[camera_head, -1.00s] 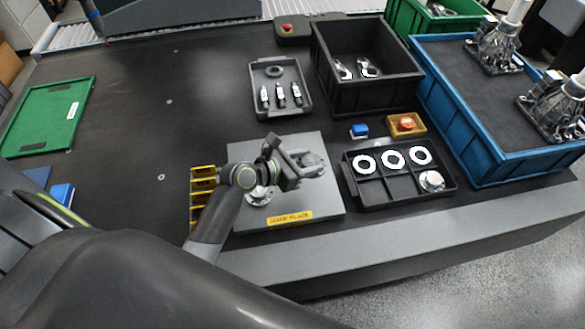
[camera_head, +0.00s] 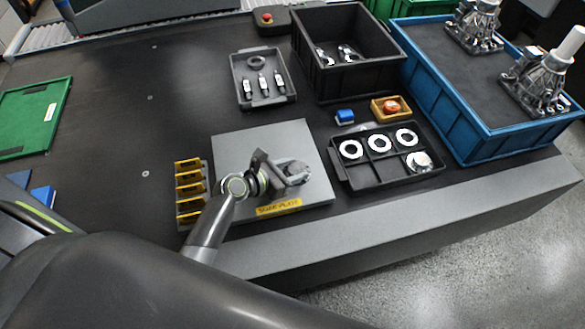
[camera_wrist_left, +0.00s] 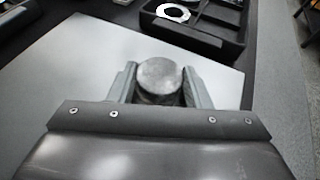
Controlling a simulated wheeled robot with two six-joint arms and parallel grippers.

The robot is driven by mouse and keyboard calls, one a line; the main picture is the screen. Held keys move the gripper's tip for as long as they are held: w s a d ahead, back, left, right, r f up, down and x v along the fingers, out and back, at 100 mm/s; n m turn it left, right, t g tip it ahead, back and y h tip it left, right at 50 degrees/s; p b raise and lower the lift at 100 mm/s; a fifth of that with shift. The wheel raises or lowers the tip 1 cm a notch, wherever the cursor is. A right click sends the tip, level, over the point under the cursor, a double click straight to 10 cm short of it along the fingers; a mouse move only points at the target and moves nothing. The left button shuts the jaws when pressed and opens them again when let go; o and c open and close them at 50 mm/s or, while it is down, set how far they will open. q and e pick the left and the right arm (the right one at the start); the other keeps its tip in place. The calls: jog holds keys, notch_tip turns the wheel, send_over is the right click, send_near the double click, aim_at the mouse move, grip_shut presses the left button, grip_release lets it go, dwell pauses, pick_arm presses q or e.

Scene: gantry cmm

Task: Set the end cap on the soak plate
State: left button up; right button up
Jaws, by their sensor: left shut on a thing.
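The soak plate (camera_head: 310,150) is a flat light-grey plate with a yellow label on its front edge, in the middle of the head view. My left gripper (camera_head: 293,172) is over its right part. It is shut on a round grey metal part, which I take to be the end cap (camera_head: 296,167). In the left wrist view the cap (camera_wrist_left: 160,74) shows its round top between the two fingers (camera_wrist_left: 160,88). Whether the cap touches the plate I cannot tell. My arm hides part of the plate. My right gripper is not in view.
Right of the plate stands a black divided tray (camera_head: 345,181) with white rings and a silver part (camera_head: 419,162). A yellow slotted rack (camera_head: 190,190) is at the plate's left. Behind are a grey tray (camera_head: 240,100), a black bin (camera_head: 350,80) and a blue crate (camera_head: 460,135).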

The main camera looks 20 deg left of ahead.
pick_arm(q)
jog(key=o, duration=1.1)
jog(key=shift+r, duration=0.2)
jog(key=v, duration=1.1)
jog(key=shift+a+f+p, duration=0.1)
jog(key=shift+f+p, duration=0.05)
jog(key=shift+p, duration=0.2)
jog(key=shift+s+a+r, duration=0.2)
jog(key=shift+s, duration=0.2)
